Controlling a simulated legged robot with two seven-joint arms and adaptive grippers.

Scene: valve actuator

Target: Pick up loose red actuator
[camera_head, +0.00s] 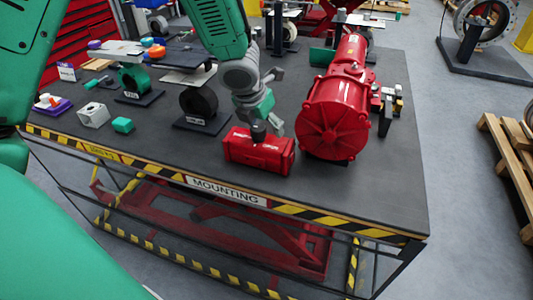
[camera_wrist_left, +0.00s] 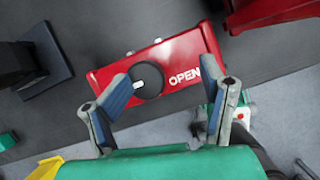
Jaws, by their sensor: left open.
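The loose red actuator (camera_head: 258,152) is a red box lying near the front edge of the table, left of the large red valve assembly. In the left wrist view the red actuator (camera_wrist_left: 185,48) shows a black round knob and the word OPEN on its top. My left gripper (camera_head: 265,130) is right above it, pointing down, and partly covers its top in the head view. In the left wrist view my left gripper (camera_wrist_left: 166,76) is open, with its blue-padded fingers apart on either side of the knob. Contact with the actuator is unclear. My right gripper is not in view.
The large red valve assembly (camera_head: 335,115) stands close to the right. A black ring on a stand (camera_head: 199,105) is at the left, with a green block (camera_head: 122,125) and a grey cube (camera_head: 93,116) farther left. The dark tabletop (camera_head: 390,190) is clear at front right.

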